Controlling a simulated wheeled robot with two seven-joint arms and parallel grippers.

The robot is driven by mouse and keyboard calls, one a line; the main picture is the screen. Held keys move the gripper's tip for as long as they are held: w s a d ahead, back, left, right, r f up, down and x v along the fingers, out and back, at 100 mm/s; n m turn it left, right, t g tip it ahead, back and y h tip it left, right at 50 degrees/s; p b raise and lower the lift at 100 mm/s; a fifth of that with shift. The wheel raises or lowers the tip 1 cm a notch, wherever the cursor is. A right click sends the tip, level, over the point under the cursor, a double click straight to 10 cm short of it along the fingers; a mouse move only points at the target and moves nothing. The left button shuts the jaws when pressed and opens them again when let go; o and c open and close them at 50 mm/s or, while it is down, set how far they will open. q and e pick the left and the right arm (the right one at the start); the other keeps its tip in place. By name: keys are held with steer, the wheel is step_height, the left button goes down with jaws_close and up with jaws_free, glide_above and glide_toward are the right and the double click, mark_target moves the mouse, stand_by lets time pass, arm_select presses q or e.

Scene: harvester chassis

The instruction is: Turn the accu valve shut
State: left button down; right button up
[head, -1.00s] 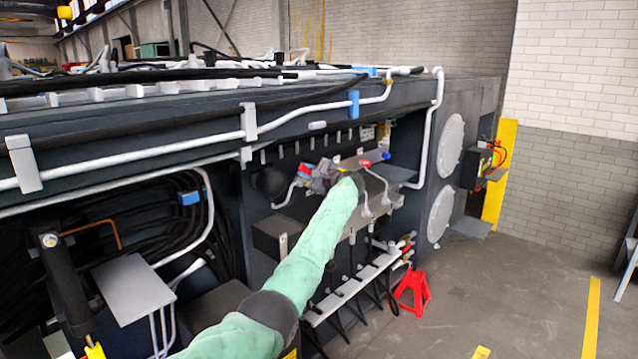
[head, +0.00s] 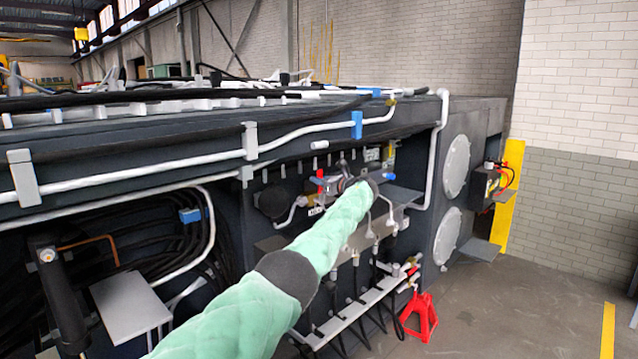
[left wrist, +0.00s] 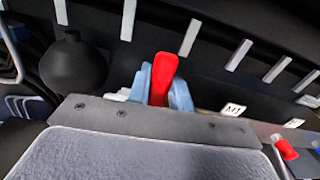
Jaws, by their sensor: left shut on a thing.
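A red valve handle (left wrist: 163,78) stands upright between the blue-grey fingers of my left gripper (left wrist: 160,88) in the left wrist view. The gripper is shut on it. In the head view the red handle (head: 320,182) shows just left of my left gripper (head: 335,187), at the valve panel on the chassis side. My green-sleeved left arm and wrist hide the valve body and part of the panel. No label naming the accu valve is readable. My right gripper is not in view.
A second red knob (left wrist: 286,148) lies to the right in the left wrist view. A black round accumulator (left wrist: 73,62) is left of the handle. White pipes and black hoses run along the chassis (head: 110,155). A red jack stand (head: 420,316) stands on the floor, which is clear to the right.

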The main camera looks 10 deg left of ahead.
arm_select(q)
steer(key=shift+w+d+r+m, duration=0.1)
steer(key=shift+w+m, duration=0.1)
steer(key=shift+m, duration=0.2)
steer(key=c, duration=1.5)
jaws_free()
steer(key=shift+o, duration=1.2)
steer(key=shift+w, duration=0.1)
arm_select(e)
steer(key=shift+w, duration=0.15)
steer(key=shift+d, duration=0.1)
